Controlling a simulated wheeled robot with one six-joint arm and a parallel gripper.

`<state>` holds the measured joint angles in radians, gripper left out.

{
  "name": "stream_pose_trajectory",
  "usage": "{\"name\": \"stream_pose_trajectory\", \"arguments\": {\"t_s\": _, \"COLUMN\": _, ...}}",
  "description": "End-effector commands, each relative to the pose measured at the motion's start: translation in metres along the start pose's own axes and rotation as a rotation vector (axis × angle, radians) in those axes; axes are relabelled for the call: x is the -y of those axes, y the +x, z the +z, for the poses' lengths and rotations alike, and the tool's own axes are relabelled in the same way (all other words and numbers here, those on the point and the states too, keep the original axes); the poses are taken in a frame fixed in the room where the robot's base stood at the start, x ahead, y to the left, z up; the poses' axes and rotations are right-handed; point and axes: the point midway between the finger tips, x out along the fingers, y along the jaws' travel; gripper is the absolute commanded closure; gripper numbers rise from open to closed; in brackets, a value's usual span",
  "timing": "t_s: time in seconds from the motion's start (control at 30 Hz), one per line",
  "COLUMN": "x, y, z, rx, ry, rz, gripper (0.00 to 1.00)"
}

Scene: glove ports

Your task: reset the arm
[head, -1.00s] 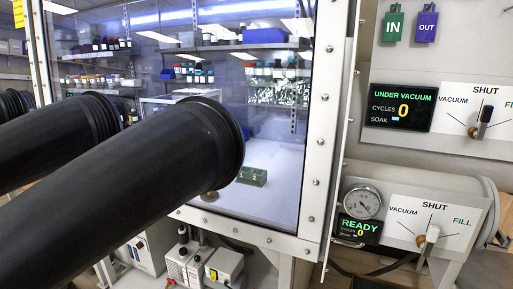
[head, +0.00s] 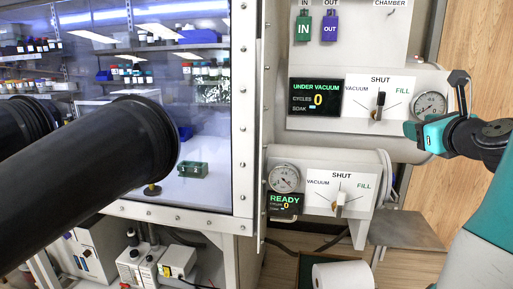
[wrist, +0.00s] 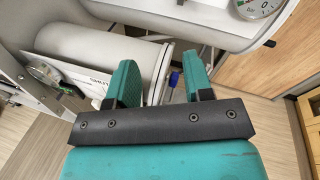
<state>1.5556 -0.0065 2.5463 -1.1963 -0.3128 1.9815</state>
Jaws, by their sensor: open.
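My gripper (head: 416,133) shows at the right of the head view, on my teal and dark arm. It is to the right of the upper airlock panel. In the wrist view, my gripper's (wrist: 160,62) two teal fingers stand apart with nothing between them. Beyond them are a pale cylindrical chamber (wrist: 105,48) and a small blue item (wrist: 174,79).
The upper display (head: 316,98) reads UNDER VACUUM, cycles 0; its lever (head: 380,100) points up at SHUT. The lower display (head: 284,203) reads READY; its lever (head: 340,202) is near upright. The glove box window (head: 215,100), black glove (head: 95,150) and paper roll (head: 343,276) stand left or below.

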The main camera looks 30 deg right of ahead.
Motion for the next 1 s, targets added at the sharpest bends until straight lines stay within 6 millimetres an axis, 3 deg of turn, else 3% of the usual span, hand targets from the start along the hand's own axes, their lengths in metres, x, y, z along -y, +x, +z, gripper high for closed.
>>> {"name": "stream_pose_trajectory", "arguments": {"t_s": 0.27, "x": -0.103, "y": 0.021, "z": 0.008, "rx": -0.006, "ry": -0.39, "rz": 0.343, "gripper": 0.53}}
{"name": "stream_pose_trajectory", "arguments": {"t_s": 0.37, "x": -0.158, "y": 0.019, "z": 0.009, "rx": 0.032, "ry": -0.613, "rz": 0.528, "gripper": 0.53}}
{"name": "stream_pose_trajectory", "arguments": {"t_s": 0.47, "x": -0.221, "y": 0.004, "z": 0.009, "rx": 0.122, "ry": -0.897, "rz": 0.754, "gripper": 0.53}}
{"name": "stream_pose_trajectory", "arguments": {"t_s": 0.6, "x": -0.296, "y": -0.036, "z": 0.004, "rx": 0.333, "ry": -1.3, "rz": 1.052, "gripper": 0.53}}
{"name": "stream_pose_trajectory", "arguments": {"t_s": 0.7, "x": -0.337, "y": -0.073, "z": -0.003, "rx": 0.543, "ry": -1.571, "rz": 1.242, "gripper": 0.53}}
{"name": "stream_pose_trajectory", "arguments": {"t_s": 0.83, "x": -0.373, "y": -0.127, "z": -0.013, "rx": 0.893, "ry": -1.892, "rz": 1.45, "gripper": 0.53}}
{"name": "stream_pose_trajectory", "arguments": {"t_s": 1.0, "x": -0.391, "y": -0.189, "z": -0.027, "rx": 1.406, "ry": -2.196, "rz": 1.624, "gripper": 0.53}}
